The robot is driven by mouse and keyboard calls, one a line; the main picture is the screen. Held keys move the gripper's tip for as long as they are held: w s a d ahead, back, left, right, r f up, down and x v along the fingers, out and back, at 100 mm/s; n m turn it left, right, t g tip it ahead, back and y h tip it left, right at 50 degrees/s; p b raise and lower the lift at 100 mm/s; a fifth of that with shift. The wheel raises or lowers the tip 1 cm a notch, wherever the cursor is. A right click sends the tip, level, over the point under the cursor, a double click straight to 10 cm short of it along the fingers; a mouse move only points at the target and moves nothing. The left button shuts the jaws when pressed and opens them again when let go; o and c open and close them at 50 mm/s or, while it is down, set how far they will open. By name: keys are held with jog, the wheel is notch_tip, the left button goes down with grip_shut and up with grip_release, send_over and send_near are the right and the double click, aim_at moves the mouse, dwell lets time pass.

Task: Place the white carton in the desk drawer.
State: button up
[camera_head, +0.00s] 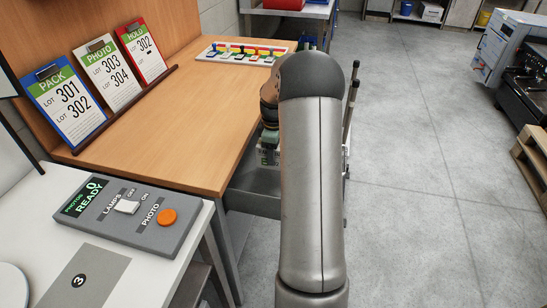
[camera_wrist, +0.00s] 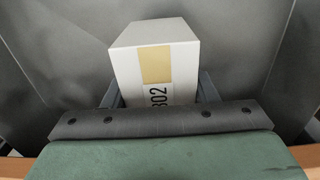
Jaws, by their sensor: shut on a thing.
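The white carton (camera_wrist: 150,38) has a tan strip and a label reading 302. In the wrist view it sits between the two grey fingers of my gripper (camera_wrist: 158,92), which is shut on it. Grey metal surfaces surround it there; I cannot tell whether it touches them. In the head view the grey desk drawer (camera_head: 252,203) stands out below the wooden desk's right edge. My gripper (camera_head: 268,152) is low beside that edge, above the drawer area. My arm hides most of the drawer, and the carton is barely visible there.
The wooden desk (camera_head: 190,110) carries lot signs (camera_head: 65,103) and a tray of coloured pieces (camera_head: 240,54). A control panel (camera_head: 130,215) with an orange button is on the white table at front left. Open grey floor (camera_head: 420,150) lies to the right, with machines (camera_head: 515,60) beyond.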

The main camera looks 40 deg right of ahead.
jog(key=shift+f, duration=1.45)
jog(key=shift+f, duration=0.15)
jog(key=shift+f, duration=0.1)
jog(key=o, duration=1.2)
